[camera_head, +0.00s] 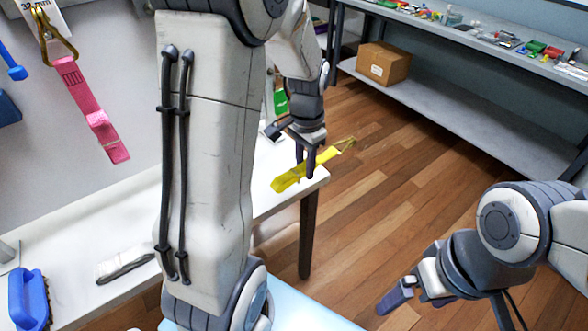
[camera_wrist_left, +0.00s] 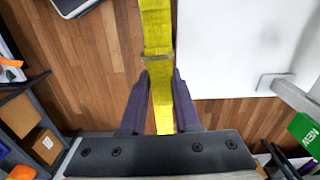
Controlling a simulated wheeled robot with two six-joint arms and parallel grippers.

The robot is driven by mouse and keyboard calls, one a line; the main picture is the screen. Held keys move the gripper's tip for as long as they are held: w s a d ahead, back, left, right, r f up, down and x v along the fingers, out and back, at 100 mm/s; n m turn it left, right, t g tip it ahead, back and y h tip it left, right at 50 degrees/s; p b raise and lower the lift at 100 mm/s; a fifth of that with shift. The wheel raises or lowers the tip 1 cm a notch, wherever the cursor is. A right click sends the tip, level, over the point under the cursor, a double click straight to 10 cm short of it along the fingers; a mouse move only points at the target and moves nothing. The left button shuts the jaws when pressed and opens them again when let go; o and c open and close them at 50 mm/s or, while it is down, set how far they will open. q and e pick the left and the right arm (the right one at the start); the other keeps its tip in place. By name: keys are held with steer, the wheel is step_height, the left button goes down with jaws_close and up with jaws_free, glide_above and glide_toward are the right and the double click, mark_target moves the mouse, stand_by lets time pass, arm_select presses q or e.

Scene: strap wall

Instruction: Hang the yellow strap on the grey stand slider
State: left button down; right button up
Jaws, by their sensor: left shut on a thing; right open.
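The yellow strap (camera_head: 287,184) is held by my left gripper (camera_head: 308,168) at the far end of the white table. Its buckle or hook end (camera_head: 345,146) sticks out to the right, past the table edge over the floor. In the left wrist view the strap (camera_wrist_left: 157,40) runs between the two fingers, which are shut on it, beside the white tabletop. My right gripper (camera_head: 398,298) is open and empty at the lower right, over the floor. I cannot surely pick out the grey stand slider; a grey bar (camera_wrist_left: 280,84) shows at the table's edge in the left wrist view.
A pink strap (camera_head: 92,110) hangs by a gold hook at the left. A blue brush (camera_head: 28,300) and a whitish strap-like item (camera_head: 124,264) lie on the white table (camera_head: 75,205). A grey shelf (camera_head: 480,122) with a cardboard box (camera_head: 384,63) stands behind. Open floor lies between.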

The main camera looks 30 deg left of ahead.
arm_select(q)
glide_above(263, 195)
step_height(263, 195, down, 7)
steer(key=shift+w+r, duration=0.1)
steer(key=shift+f+p, duration=0.45)
steer(key=shift+f, duration=1.5)
steer(key=shift+f, duration=0.15)
steer(key=c, duration=0.6)
jaws_free()
steer(key=shift+c, duration=0.2)
steer(key=shift+b, duration=0.5)
step_height(263, 195, up, 11)
steer(key=shift+f+p, duration=0.15)
steer(key=shift+p, duration=0.15)
